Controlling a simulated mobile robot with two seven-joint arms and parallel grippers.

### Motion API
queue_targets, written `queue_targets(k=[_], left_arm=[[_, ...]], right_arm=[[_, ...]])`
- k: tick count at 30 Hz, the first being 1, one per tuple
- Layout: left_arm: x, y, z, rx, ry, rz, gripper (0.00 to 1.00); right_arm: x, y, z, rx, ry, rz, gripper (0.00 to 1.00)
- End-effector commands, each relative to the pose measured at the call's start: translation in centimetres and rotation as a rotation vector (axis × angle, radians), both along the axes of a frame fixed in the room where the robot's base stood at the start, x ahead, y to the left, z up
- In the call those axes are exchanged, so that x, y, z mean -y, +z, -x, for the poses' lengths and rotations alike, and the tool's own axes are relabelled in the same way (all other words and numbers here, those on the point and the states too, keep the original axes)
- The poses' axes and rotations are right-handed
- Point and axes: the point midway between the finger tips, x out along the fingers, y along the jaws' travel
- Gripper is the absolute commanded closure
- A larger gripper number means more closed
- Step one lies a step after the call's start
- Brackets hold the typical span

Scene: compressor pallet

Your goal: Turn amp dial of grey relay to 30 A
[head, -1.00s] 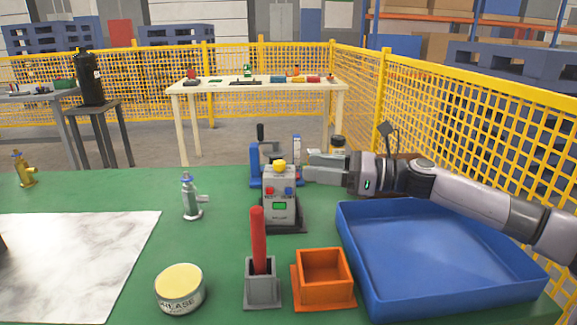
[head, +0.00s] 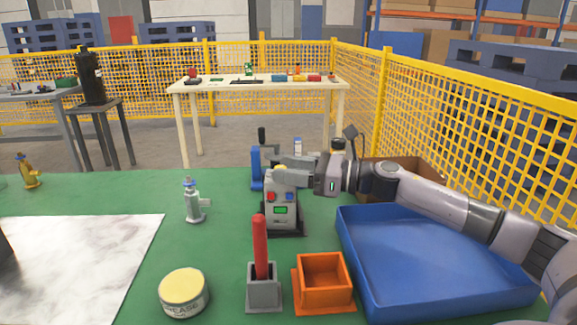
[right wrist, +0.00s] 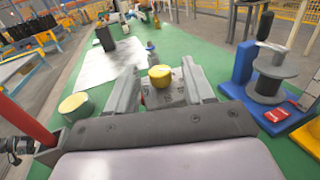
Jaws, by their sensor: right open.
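The grey relay (head: 281,207) stands on a dark base on the green table, with a red button, a blue button and a small green display on its front. Its yellow dial (right wrist: 160,76) is on top; in the head view my right gripper mostly hides it. My right gripper (head: 283,172) reaches in from the right over the relay's top. In the right wrist view the jaws (right wrist: 162,88) are open, with the dial showing between the two fingers. I cannot tell whether they touch it or read its setting. My left gripper is not in view.
A blue stand with a grey spool (right wrist: 271,80) is close behind the relay. In front are a red rod (head: 260,245) in a grey holder, an orange box (head: 323,297) and a grease tin (head: 183,290). A blue tray (head: 430,290) lies right, a small valve (head: 192,202) left.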

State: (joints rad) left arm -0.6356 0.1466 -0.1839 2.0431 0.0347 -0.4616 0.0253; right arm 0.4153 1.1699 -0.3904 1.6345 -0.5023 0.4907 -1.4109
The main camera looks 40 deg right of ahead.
Motion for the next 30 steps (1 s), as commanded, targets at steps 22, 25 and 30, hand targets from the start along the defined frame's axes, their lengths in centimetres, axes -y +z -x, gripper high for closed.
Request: queue_targets(k=[22,25,30], left_arm=[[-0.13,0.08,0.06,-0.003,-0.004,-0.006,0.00],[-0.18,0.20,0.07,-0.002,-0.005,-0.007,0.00],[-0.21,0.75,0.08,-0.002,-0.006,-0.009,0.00]], right_arm=[[-0.31,0.00,-0.30,0.000,-0.001,0.001,1.00],[-0.32,-0.01,-0.28,-0.002,-0.011,0.001,1.00],[-0.44,0.06,-0.18,-0.002,-0.058,0.002,1.00]])
